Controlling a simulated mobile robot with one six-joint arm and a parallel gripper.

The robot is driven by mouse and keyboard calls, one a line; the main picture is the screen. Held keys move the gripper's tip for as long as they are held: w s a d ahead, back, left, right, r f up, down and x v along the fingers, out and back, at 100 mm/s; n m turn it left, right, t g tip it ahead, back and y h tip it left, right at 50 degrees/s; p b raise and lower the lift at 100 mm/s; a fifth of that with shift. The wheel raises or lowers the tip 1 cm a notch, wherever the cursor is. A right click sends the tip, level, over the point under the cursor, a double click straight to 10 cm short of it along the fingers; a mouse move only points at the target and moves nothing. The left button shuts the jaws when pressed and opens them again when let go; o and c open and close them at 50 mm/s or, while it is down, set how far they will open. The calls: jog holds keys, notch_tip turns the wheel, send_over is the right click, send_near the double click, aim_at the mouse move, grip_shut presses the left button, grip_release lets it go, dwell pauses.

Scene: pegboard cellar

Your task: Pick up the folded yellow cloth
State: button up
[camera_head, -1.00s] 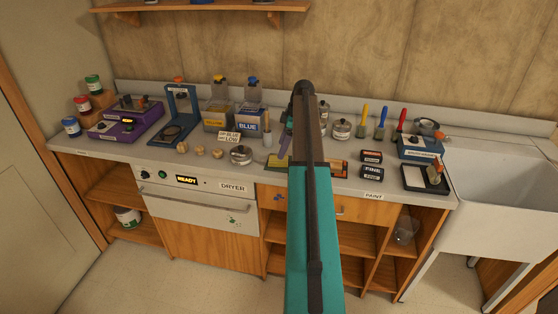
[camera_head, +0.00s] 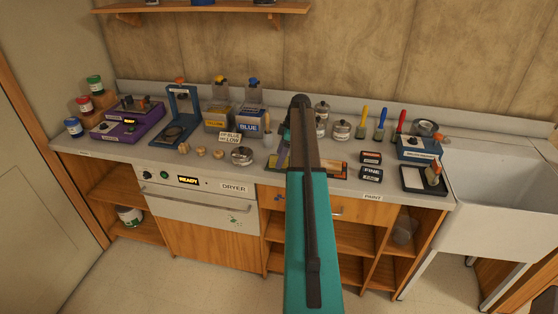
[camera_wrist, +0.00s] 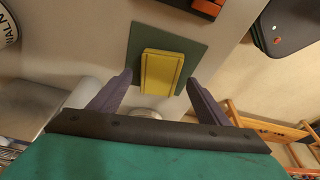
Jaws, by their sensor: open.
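The folded yellow cloth (camera_wrist: 162,72) is a small thick block lying on a dark green mat (camera_wrist: 198,52) in the wrist view. My gripper (camera_wrist: 159,77) is open, with one dark finger to each side of the cloth and a gap between each finger and the cloth. I cannot tell how far the fingertips are above the mat. In the head view my gripper (camera_head: 283,153) hangs over the counter, and my arm and gripper hide most of the mat and the cloth.
On the counter, a round metal tin (camera_head: 242,155) stands left of my gripper. Small black-and-red blocks (camera_head: 371,158) and a dark tray (camera_head: 425,180) lie to the right. Glass jars (camera_head: 341,130) and a blue container (camera_head: 250,124) stand behind. A white sink (camera_head: 500,190) is at the far right.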

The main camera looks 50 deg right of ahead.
jog(key=shift+a+f, duration=0.1)
jog(key=shift+f, duration=0.35)
jog(key=c, duration=1.1)
